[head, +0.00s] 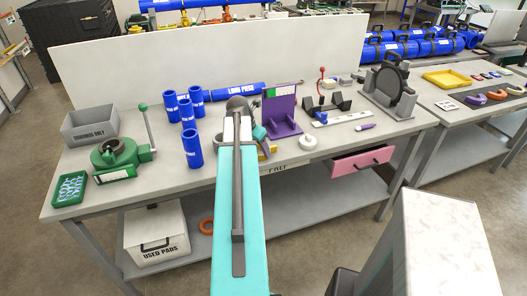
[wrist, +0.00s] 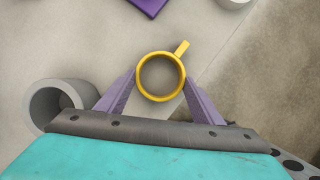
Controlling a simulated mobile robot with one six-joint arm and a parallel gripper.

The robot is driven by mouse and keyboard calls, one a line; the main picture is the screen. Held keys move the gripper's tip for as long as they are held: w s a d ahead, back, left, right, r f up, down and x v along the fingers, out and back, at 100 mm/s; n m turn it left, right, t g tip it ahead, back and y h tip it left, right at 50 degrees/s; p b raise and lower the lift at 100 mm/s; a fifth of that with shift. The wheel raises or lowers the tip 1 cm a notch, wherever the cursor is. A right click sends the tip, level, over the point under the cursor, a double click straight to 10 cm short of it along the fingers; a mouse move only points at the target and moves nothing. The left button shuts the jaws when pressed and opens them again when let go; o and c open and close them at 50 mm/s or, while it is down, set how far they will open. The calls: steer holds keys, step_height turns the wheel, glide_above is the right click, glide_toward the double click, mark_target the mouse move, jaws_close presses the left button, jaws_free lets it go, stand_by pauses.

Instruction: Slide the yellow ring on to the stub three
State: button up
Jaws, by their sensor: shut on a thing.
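The yellow ring (wrist: 160,54) is a thin round band with a short tab at its upper right. My gripper (wrist: 161,80) is shut on it, with one purple finger against each side. Through the ring I see bench top and floor, with no stub inside it. In the head view my arm mostly hides the gripper; a bit of yellow shows beside it. Several blue upright stubs, one of them near my arm (head: 193,148), stand on the bench left of my arm. I cannot read which is stub three. A grey hollow cylinder (wrist: 40,105) is left of my gripper.
A purple stand (head: 282,110) and a white round piece (head: 308,143) are right of my arm. A green clamp (head: 115,154), a grey bin (head: 90,126) and a green tray (head: 69,189) occupy the bench's left end. A pink drawer (head: 360,162) juts out at the front.

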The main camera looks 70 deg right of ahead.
steer(key=shift+r, duration=0.15)
steer(key=shift+r+b, duration=0.75)
steer(key=shift+r, duration=0.8)
steer(key=w+a+r+b, duration=0.1)
steer(key=w+a+b, duration=0.2)
steer(key=a, duration=1.2)
steer(key=b, duration=0.3)
steer(key=shift+w+a+r, duration=0.15)
steer(key=shift+a+r, duration=0.1)
steer(key=shift+r, duration=0.05)
